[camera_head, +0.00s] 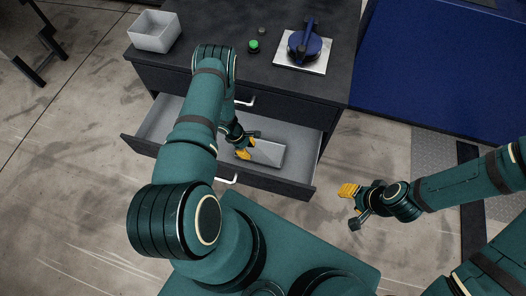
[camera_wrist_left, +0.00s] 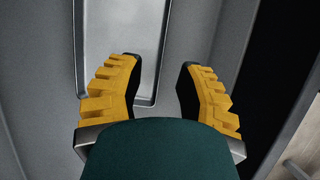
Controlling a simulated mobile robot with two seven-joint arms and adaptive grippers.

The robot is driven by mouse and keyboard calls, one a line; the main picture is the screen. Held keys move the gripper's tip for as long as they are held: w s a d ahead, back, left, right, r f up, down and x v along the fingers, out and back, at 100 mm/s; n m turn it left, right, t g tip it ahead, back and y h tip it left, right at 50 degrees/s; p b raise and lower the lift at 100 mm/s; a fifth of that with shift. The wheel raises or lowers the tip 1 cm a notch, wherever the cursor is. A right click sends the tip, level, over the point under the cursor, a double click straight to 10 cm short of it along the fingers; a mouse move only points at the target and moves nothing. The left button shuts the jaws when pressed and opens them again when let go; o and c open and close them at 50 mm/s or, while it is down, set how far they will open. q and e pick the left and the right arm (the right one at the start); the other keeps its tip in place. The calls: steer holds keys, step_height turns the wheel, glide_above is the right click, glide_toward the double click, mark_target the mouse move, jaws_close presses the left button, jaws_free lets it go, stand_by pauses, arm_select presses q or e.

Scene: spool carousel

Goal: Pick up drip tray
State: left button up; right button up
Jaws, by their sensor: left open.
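The drip tray (camera_head: 268,154) is a shallow, pale metal rectangle lying flat in the open drawer (camera_head: 304,162). In the left wrist view the tray (camera_wrist_left: 122,40) extends ahead of the fingers, with its near right corner between them. My left gripper (camera_head: 250,145) reaches down into the drawer at the tray's left end. Its yellow-padded fingers (camera_wrist_left: 158,92) are apart with nothing held; the left one overlaps the tray in that view. Whether they touch the tray cannot be told. My right gripper (camera_head: 351,205) is open and empty, outside the drawer to the right.
The dark cabinet top (camera_head: 215,25) carries a grey bin (camera_head: 155,32), a green button (camera_head: 254,46) and a blue spool device (camera_head: 304,45) on a pale plate. The drawer front (camera_head: 270,184) with its handle stands between my base and the tray. A blue panel (camera_head: 440,70) is at right.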

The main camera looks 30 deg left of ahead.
mark_target(256, 161)
arm_select(q)
steer(key=x, duration=0.4)
steer(key=shift+d+f+b, duration=0.1)
steer(key=shift+f+b, duration=0.1)
steer(key=shift+b, duration=0.2)
steer(key=shift+s+b+x, duration=0.15)
steer(key=shift+b+x, duration=0.25)
steer(key=shift+x, duration=0.9)
steer(key=shift+s+b+x, duration=0.1)
steer(key=shift+b+x, duration=0.25)
steer(key=shift+x, duration=1)
steer(key=shift+s+r, duration=0.1)
jaws_close()
